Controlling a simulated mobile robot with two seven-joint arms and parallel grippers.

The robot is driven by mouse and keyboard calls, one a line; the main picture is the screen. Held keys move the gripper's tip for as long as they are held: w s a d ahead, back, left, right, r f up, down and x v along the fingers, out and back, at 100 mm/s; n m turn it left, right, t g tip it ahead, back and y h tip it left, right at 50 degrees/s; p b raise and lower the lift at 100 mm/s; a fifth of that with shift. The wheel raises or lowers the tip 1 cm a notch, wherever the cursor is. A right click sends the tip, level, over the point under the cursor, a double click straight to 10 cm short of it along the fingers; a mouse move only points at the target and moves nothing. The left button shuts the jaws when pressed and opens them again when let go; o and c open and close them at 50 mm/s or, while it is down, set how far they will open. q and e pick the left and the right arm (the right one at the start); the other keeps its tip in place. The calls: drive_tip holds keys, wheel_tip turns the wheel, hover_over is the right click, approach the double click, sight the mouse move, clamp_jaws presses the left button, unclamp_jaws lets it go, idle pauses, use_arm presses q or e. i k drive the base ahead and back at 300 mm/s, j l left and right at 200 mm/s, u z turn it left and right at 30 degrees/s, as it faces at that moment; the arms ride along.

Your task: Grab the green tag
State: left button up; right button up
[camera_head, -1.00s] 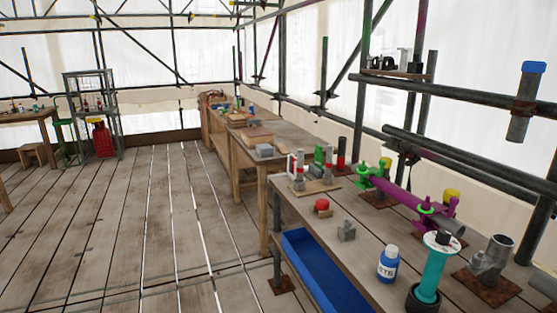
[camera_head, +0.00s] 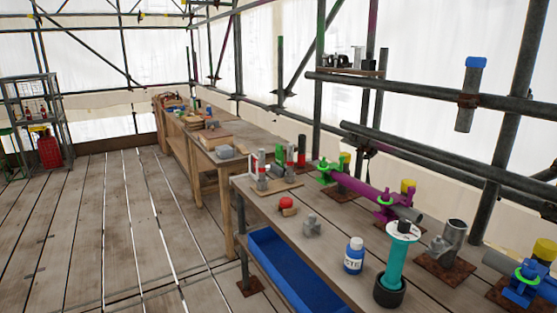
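No item is clearly readable as a green tag. Small green parts show on the bench: a green upright piece (camera_head: 279,152) by the grey and red cylinders, and a green clamp (camera_head: 323,166) at the far end of the purple tube (camera_head: 360,189). Another green ring (camera_head: 385,199) sits near the tube's close end. I cannot tell whether any of these is the tag. Neither of my grippers is in view.
The wooden bench (camera_head: 330,258) holds a white and blue bottle (camera_head: 354,256), a teal column (camera_head: 395,262), a grey angled pipe fitting (camera_head: 449,240) and a blue clamp (camera_head: 524,284). A blue bin (camera_head: 282,272) sits below its left edge. Plank floor at left is clear.

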sight(280, 155)
drive_tip(key=i+j+u, duration=0.35)
drive_tip(key=i, duration=0.3)
drive_tip(key=i+j+u, duration=0.35)
drive_tip(key=i, duration=0.3)
drive_tip(key=i+u, duration=0.35)
drive_tip(key=i, duration=0.3)
drive_tip(key=i+z, duration=0.15)
drive_tip(key=i, duration=0.25)
drive_tip(key=i+j+z, duration=0.2)
drive_tip(key=i, duration=0.2)
drive_tip(key=i+j+z, duration=0.15)
drive_tip(key=i, duration=0.3)
drive_tip(key=i+j+z, duration=0.15)
drive_tip(key=i+z, duration=0.15)
drive_tip(key=z, duration=0.15)
drive_tip(key=i+j+z, duration=0.5)
drive_tip(key=j+z, duration=0.15)
drive_tip(key=z, duration=0.2)
drive_tip(key=i+j+z, duration=0.2)
drive_tip(key=j+z, duration=0.25)
